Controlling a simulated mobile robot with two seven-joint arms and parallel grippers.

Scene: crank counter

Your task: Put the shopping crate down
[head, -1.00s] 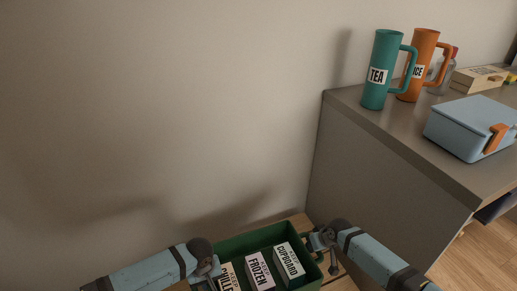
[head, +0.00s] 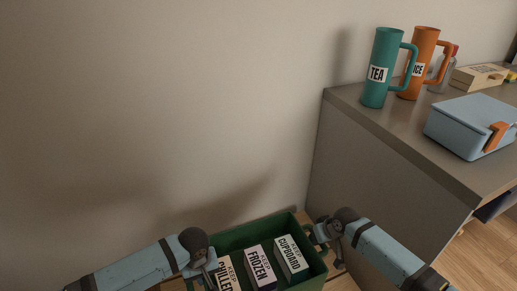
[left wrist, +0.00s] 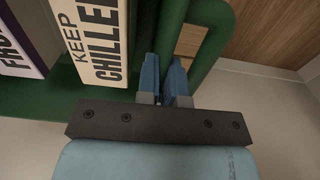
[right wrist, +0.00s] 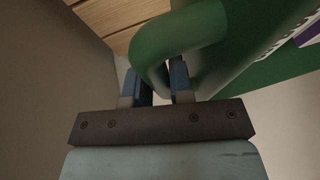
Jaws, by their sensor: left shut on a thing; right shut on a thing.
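The green shopping crate (head: 262,231) is at the bottom of the head view, above or on a light wooden surface (head: 338,284); I cannot tell whether it touches. It holds labelled cartons: chilled (head: 228,274), frozen (head: 261,267) and cupboard (head: 291,257). My left gripper (head: 208,277) is at the crate's left end, shut on its green handle, which also shows in the left wrist view (left wrist: 212,35). My right gripper (head: 318,237) is shut on the handle at the right end, seen in the right wrist view (right wrist: 160,50). The crate's underside is hidden.
A grey counter (head: 345,150) stands to the right of the crate, with a teal tea mug (head: 380,75), an orange mug (head: 418,55) and a blue lunch box (head: 468,128) on it. A plain wall (head: 150,110) is behind the crate.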

